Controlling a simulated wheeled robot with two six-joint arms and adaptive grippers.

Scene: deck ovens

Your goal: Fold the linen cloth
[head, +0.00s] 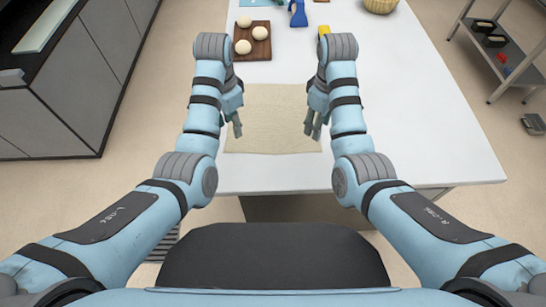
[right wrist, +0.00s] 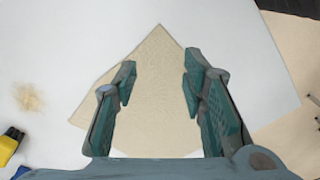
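The linen cloth (head: 272,122) is beige and lies flat, unfolded, on the white table in front of me. In the right wrist view the cloth (right wrist: 158,110) shows one corner pointing up, with bare table around it. My left gripper (head: 231,128) is above the cloth's left edge, its fingers apart. My right gripper (head: 312,130) is above the cloth's right edge. In the right wrist view the right gripper (right wrist: 158,78) is open, with nothing between its fingers but the cloth beneath.
The white table (head: 420,125) is clear to the right. A wooden board (head: 262,50) with 3 pale dough balls stands at the back left. Beyond are a blue bottle (head: 298,16), a yellow object (head: 323,31) and a basket (head: 381,5). A floury patch (right wrist: 28,97) marks the table.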

